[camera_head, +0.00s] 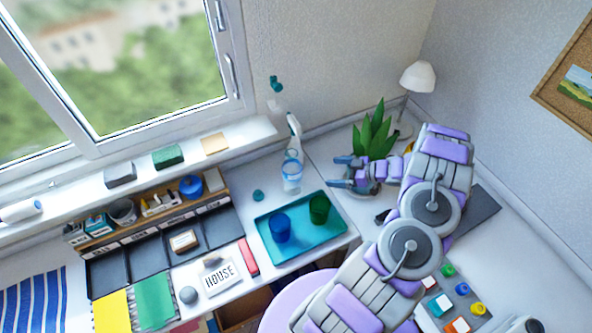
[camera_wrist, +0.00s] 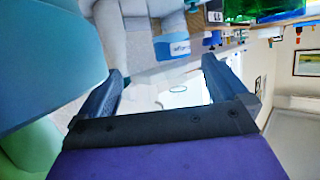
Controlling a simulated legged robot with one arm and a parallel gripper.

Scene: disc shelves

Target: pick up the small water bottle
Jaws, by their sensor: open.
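A small clear water bottle with blue on it (camera_head: 292,176) stands upright on the white counter, behind the teal tray and below the window ledge. My gripper (camera_head: 339,172) is to the right of the bottle, apart from it, with its fingers pointing left toward it. The gripper is open and nothing is held. In the wrist view the two blue fingers (camera_wrist: 168,88) are spread, with a pale area and a faint oval outline between them. I cannot tell for sure whether that outline is the bottle.
A teal tray (camera_head: 331,236) holds a blue cup (camera_head: 280,229) and a green cup (camera_head: 319,208). A white spray bottle (camera_head: 295,128) stands close behind the water bottle. A leafy plant (camera_head: 374,134) is just behind my gripper.

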